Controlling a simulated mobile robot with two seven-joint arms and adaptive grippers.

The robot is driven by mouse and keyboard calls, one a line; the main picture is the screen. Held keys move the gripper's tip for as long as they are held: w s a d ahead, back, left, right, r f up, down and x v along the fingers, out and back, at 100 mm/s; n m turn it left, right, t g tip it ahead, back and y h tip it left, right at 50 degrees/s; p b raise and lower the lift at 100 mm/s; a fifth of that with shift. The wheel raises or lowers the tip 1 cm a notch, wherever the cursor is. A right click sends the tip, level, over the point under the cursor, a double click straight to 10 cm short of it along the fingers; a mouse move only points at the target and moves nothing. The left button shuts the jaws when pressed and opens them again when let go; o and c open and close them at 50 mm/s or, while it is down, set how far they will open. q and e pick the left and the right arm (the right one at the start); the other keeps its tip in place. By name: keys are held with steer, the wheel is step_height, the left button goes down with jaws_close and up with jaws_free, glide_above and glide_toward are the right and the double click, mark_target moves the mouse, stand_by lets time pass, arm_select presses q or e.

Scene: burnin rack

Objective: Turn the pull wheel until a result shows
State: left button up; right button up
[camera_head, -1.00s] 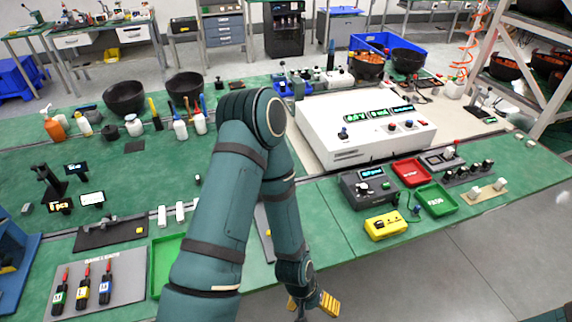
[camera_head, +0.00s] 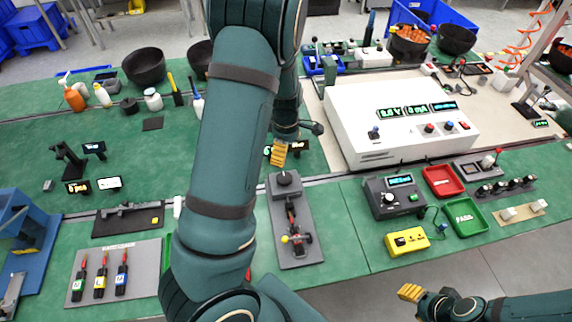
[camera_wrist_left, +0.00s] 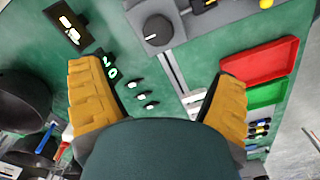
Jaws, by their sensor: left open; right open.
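A dark round wheel (camera_head: 284,178) sits on a grey block at the far end of a grey plate (camera_head: 299,252). The plate also carries a small mechanism with red parts and a yellow knob. In the left wrist view the wheel (camera_wrist_left: 157,30) shows at the top, beyond my fingers and touched by neither. My left gripper (camera_head: 279,153) hangs just behind the wheel in the head view. It is open, with its two yellow fingers (camera_wrist_left: 165,95) wide apart and nothing between them. My right gripper (camera_head: 411,293) is open and empty at the front, off the table edge.
A white instrument (camera_head: 398,120) with lit green displays stands right of the wheel. A dark meter (camera_head: 392,197), yellow box (camera_head: 407,242), red tray (camera_head: 443,181) and green PASS tray (camera_head: 465,217) lie to the right. Small displays stand close to my left gripper. My left arm covers the table's middle.

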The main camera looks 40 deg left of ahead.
mark_target(286, 177)
arm_select(q)
step_height(286, 177, down, 14)
steer(key=shift+a+r+b, duration=0.1)
steer(key=shift+r+b, duration=0.1)
steer(key=shift+b, duration=0.6)
steer(key=c, duration=1.2)
